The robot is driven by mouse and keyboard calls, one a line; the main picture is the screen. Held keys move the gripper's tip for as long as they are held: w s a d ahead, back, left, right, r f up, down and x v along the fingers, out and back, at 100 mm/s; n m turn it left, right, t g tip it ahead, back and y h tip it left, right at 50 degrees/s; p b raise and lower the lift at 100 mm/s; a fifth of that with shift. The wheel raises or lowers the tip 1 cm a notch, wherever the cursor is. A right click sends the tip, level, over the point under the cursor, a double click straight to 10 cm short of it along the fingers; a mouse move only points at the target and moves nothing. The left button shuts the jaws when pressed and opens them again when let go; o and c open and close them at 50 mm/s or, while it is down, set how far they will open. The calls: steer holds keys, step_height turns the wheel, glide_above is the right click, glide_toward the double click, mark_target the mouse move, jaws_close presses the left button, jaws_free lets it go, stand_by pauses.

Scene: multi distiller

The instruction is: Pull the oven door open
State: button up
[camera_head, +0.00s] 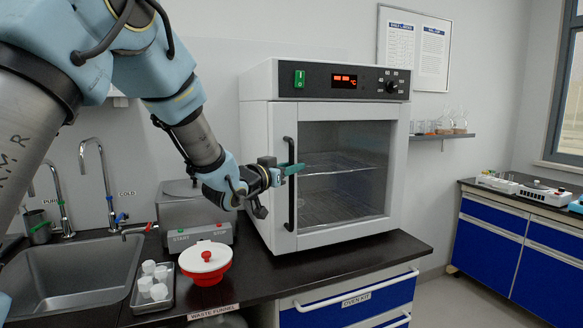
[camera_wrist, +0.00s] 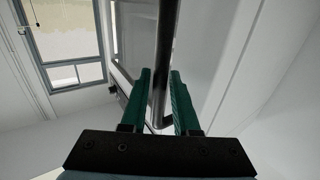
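The white oven (camera_head: 256,80) stands on the black counter, with a glass-panelled door (camera_head: 345,170) that looks closed. A dark upright bar, the door handle (camera_head: 290,208), runs along the door's left side. My gripper (camera_head: 293,170) reaches it from the left at the handle's upper half. In the wrist view the handle (camera_wrist: 162,50) passes between my gripper's two green fingers (camera_wrist: 161,76). The exact contact faces are hidden. Inside the oven, wire shelves show through the glass.
On the counter left of the oven are a red funnel with a white lid (camera_head: 205,260), a small tray of white cups (camera_head: 153,285), a grey start/stop device (camera_head: 200,235) and a sink (camera_head: 75,278). The floor (camera_head: 460,300) right of the counter is clear.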

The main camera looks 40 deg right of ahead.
jaws_close()
stand_by(1.2)
